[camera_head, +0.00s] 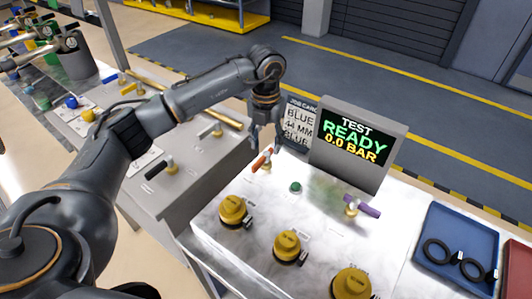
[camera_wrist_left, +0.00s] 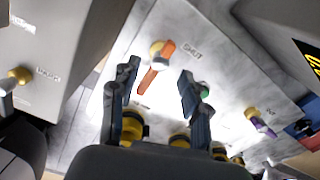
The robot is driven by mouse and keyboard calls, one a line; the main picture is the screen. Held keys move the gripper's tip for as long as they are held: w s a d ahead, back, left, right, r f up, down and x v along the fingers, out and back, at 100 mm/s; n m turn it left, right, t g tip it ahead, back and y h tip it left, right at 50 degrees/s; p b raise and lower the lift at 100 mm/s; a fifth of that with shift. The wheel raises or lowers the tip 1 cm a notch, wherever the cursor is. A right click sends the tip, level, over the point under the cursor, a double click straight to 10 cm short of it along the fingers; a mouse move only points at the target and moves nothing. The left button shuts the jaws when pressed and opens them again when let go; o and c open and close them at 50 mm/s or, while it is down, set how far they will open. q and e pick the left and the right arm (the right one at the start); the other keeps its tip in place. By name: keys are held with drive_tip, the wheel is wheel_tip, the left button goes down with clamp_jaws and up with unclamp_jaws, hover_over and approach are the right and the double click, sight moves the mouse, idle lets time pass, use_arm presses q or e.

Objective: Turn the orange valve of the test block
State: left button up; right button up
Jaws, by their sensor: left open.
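The orange valve (camera_head: 262,161) is a short orange lever on a brass fitting on the white test block (camera_head: 222,247). In the left wrist view the orange lever (camera_wrist_left: 156,68) lies slantwise beside the printed word SHUT. My left gripper (camera_head: 266,146) points down just above this valve. In the left wrist view my left gripper (camera_wrist_left: 159,70) is open, with one finger on either side of the lever's line. I see no clear contact. My right gripper is not in view.
A purple-handled valve (camera_head: 361,206), a green button (camera_head: 295,187) and yellow round caps (camera_head: 233,211) are on the block. The test screen (camera_head: 355,140) reads READY, 0.0 BAR. A job card (camera_head: 299,122) stands behind my gripper. A blue tray (camera_head: 453,225) with black rings is at right.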

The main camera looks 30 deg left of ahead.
sight(266, 153)
use_arm(q)
wheel_tip(266, 153, up, 6)
drive_tip(key=shift+r, duration=0.2)
idle(0.4)
